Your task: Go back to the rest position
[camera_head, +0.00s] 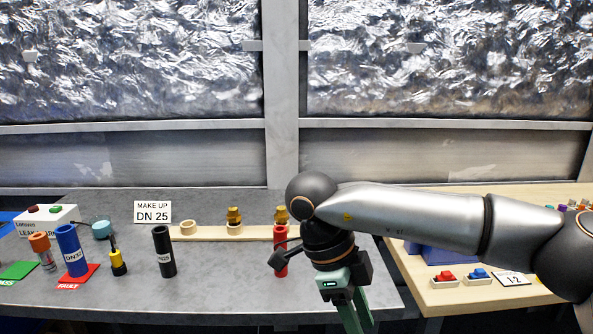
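My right arm reaches in from the right across the bench. Its gripper (356,318) points down near the front edge of the grey bench (220,286). Its two green fingers look a little apart, with nothing seen between them. A red cylinder (281,262) stands just left of the gripper's wrist, partly behind it. My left gripper is not in view.
A wooden rack (205,236) with brass fittings (235,215) runs behind the arm. Black (164,252) and blue (70,250) cylinders stand at the left, the blue one by a red FAULT mat (92,272). Red and blue switches (478,274) sit on the right table.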

